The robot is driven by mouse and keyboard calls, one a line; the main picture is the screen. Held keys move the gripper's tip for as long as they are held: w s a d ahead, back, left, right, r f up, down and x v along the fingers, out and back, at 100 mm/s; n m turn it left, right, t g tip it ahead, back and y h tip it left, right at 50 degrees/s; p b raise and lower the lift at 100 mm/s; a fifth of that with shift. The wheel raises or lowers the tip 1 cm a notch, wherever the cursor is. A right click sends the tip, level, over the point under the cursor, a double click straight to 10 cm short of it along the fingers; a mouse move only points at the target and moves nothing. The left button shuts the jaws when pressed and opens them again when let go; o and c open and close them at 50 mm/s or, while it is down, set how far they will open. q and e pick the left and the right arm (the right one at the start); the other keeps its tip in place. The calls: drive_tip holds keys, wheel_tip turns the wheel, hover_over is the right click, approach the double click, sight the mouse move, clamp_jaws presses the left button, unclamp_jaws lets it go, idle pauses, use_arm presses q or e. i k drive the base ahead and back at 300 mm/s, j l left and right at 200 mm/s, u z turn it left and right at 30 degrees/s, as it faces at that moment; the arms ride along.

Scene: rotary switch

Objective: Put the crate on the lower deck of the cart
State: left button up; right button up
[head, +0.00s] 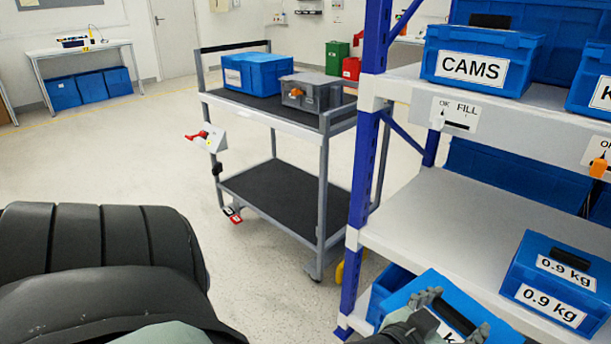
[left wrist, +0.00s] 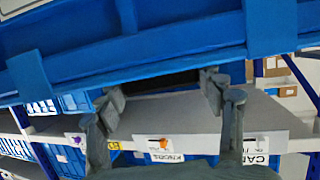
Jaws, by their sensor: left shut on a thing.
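A blue crate (head: 455,290) with a white label, mostly covered, is at the bottom right of the head view. My left gripper (head: 428,305) is shut on it. In the left wrist view the crate (left wrist: 150,55) fills the top, with the fingers (left wrist: 165,100) at its edge. The cart (head: 322,190) stands left of the shelf rack. Its lower deck (head: 285,195) is a bare black surface. My right gripper is not in view.
A rack with a blue post (head: 370,150) stands between the held crate and the cart. Its shelves hold blue bins, including a CAMS bin (head: 475,65) and a 0.9 kg crate (head: 560,280). Open floor (head: 130,170) lies left of the cart.

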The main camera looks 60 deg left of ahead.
sight(300, 206)
drive_tip(key=k+j, duration=0.1)
drive_tip(key=j, duration=0.35)
drive_tip(key=k+j, duration=0.15)
drive_tip(key=j, duration=0.3)
drive_tip(key=k+j, duration=0.1)
drive_tip(key=j, duration=0.35)
drive_tip(key=k+j, duration=0.15)
drive_tip(key=j, duration=0.25)
drive_tip(key=k+j, duration=0.1)
drive_tip(key=j, duration=0.35)
drive_tip(key=k+j, duration=0.1)
drive_tip(key=j, duration=0.35)
drive_tip(key=k+j, duration=0.15)
drive_tip(key=j, duration=0.3)
drive_tip(key=u, duration=0.05)
